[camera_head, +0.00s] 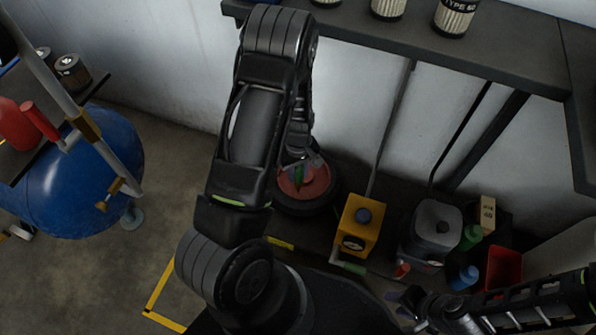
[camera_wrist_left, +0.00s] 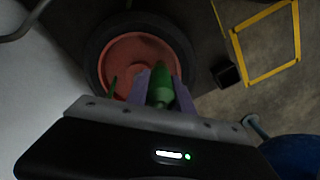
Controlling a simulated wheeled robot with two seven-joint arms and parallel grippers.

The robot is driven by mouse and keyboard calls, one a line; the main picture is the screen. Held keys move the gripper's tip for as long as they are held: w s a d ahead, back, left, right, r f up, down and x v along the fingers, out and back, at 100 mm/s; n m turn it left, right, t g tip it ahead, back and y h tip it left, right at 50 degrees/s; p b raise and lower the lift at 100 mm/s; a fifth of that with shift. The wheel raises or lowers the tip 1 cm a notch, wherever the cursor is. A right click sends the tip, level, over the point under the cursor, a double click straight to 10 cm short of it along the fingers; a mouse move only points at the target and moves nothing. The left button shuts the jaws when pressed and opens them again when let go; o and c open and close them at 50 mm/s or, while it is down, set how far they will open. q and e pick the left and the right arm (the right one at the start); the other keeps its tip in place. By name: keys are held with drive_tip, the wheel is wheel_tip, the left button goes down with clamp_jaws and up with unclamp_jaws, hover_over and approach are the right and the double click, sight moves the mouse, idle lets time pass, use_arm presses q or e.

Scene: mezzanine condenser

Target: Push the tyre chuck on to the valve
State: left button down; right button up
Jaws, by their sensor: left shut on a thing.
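A wheel with a black tyre and red hub (camera_wrist_left: 130,62) lies below my left gripper; in the head view its red hub (camera_head: 308,184) is partly covered by my left wrist. My left gripper (camera_wrist_left: 160,82) has its purple fingers shut on a green piece, the tyre chuck (camera_wrist_left: 159,86), in front of the hub. A thin green piece (camera_wrist_left: 112,89) shows just left of the fingers; I cannot tell what it is. I cannot make out the valve or whether the chuck touches it. My right gripper (camera_head: 413,300) is low at the right, its finger opening unclear.
A yellow box (camera_head: 361,226), a grey canister (camera_head: 436,229), small bottles and a red bin (camera_head: 503,268) stand right of the wheel. A dark shelf (camera_head: 420,42) with cans runs above. A blue tank (camera_head: 80,178) stands left, with open floor between.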

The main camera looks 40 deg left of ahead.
use_arm(q)
drive_tip(key=shift+f+b, duration=0.4)
drive_tip(key=shift+f, duration=0.2)
drive_tip(key=c, duration=1)
unclamp_jaws()
drive_tip(key=shift+c, duration=0.2)
wheel_tip(320, 180, up, 8)
drive_tip(key=p, duration=0.2)
drive_tip(key=shift+p, duration=0.35)
drive_tip(key=shift+f, duration=0.1)
drive_tip(key=shift+s, duration=0.15)
